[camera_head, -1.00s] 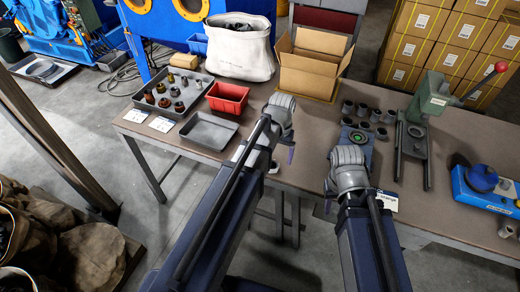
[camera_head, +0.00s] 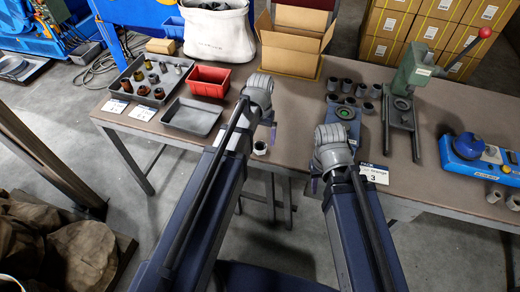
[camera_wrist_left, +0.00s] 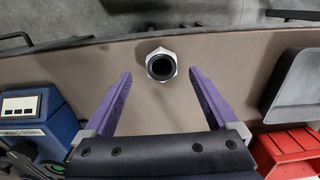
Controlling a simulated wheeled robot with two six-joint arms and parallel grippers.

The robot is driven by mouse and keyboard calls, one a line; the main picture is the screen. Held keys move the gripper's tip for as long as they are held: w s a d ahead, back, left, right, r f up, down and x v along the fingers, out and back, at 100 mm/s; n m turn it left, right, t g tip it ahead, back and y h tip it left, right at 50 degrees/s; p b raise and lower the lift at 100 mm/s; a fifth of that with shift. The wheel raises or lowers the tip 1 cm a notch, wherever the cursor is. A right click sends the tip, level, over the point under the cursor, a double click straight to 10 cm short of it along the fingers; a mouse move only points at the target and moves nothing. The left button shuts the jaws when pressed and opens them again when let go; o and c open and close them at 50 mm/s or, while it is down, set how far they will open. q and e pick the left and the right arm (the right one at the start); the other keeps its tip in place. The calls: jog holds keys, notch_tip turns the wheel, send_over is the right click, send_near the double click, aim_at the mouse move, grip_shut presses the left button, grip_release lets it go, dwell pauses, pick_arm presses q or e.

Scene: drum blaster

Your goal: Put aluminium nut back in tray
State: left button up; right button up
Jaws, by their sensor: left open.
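A metallic hex nut with a dark round hole (camera_wrist_left: 161,64) lies on the brown bench in the left wrist view. It also shows in the head view (camera_head: 260,148), just below my left wrist. My left gripper (camera_wrist_left: 160,75) is open, its two purple fingers pointing toward the nut with one on each side; it holds nothing. In the head view only part of this gripper (camera_head: 272,134) shows. A grey tray (camera_head: 105,93) holds several fittings. A shallow empty grey tray (camera_head: 192,117) sits nearer the front edge. My right gripper (camera_head: 314,184) is mostly hidden behind its wrist.
A red bin (camera_head: 208,81) stands between the grey trays and my left arm. Behind are a white sack (camera_head: 219,38) and an open cardboard box (camera_head: 292,50). Right are several grey cups (camera_head: 347,88), a green press (camera_head: 415,72) and a blue device (camera_head: 478,152).

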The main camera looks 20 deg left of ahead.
aim_at(260, 145)
pick_arm(q)
notch_tip(260, 145, down, 5)
jog(key=b, duration=0.4)
jog(key=shift+s+a+r, duration=0.1)
jog(key=shift+a, duration=0.05)
jog(key=shift+r, duration=0.1)
grip_shut()
dwell(0.4)
jog(key=shift+r, duration=0.1)
notch_tip(260, 145, up, 10)
jog(key=p, duration=1)
